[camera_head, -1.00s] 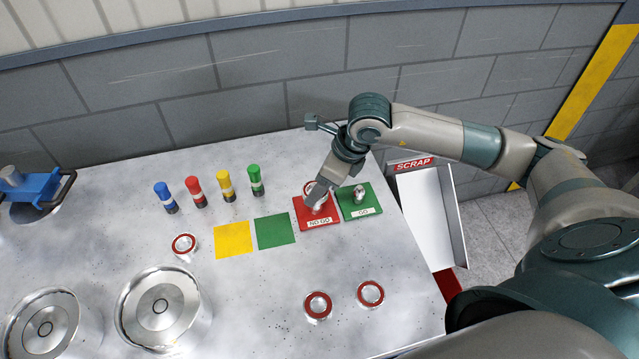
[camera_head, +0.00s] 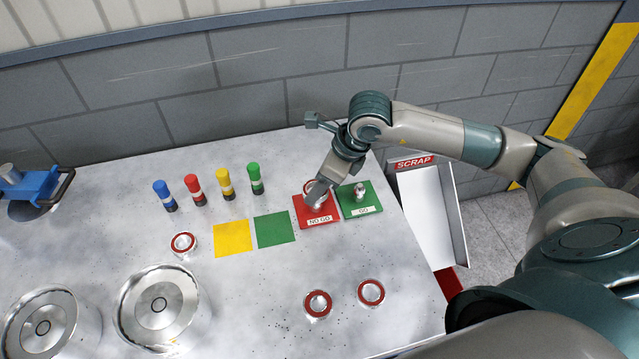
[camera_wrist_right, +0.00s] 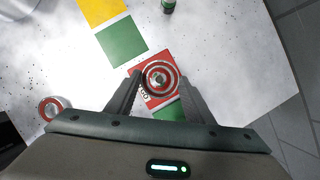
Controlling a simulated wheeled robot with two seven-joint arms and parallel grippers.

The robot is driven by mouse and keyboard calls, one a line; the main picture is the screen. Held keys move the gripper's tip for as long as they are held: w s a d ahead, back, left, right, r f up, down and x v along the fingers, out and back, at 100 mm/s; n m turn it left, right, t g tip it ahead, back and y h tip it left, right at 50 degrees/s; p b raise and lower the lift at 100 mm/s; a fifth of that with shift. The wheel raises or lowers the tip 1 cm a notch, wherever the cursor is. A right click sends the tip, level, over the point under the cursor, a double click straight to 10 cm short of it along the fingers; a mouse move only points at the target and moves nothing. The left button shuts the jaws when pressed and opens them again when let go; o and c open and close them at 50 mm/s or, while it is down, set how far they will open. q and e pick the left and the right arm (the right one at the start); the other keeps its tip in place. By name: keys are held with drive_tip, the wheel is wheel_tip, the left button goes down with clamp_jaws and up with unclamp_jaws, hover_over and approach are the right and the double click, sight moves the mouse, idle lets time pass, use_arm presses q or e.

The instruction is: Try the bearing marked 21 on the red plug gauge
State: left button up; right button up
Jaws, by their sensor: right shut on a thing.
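The red NO GO plug gauge (camera_head: 319,220) stands at the right of the table, and it also shows in the right wrist view (camera_wrist_right: 139,92). My right gripper (camera_wrist_right: 158,84) is shut on a bearing (camera_wrist_right: 160,68) with a red ring, directly over the gauge. The plug's end shows in the middle of the ring, but I cannot tell how far the bearing sits down on it. No number is readable on it. In the head view my gripper (camera_head: 318,190) covers most of the bearing. My left gripper is not in view.
The green GO gauge (camera_head: 359,202) stands right beside the red one. A yellow (camera_head: 234,239) and a green square (camera_head: 275,230) lie left. Other bearings (camera_head: 318,304) (camera_head: 371,292) (camera_head: 184,244) lie on the table. The SCRAP chute (camera_head: 428,215) is at the right edge.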

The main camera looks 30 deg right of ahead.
drive_tip(key=shift+b, duration=0.7)
idle(1.3)
drive_tip(key=shift+f+b, duration=0.4)
drive_tip(key=shift+b, duration=0.3)
idle(0.4)
idle(0.3)
drive_tip(key=o, duration=1.9)
drive_tip(key=shift+r, duration=0.1)
drive_tip(key=shift+r+p, duration=2.15)
drive_tip(key=shift+r, duration=2.25)
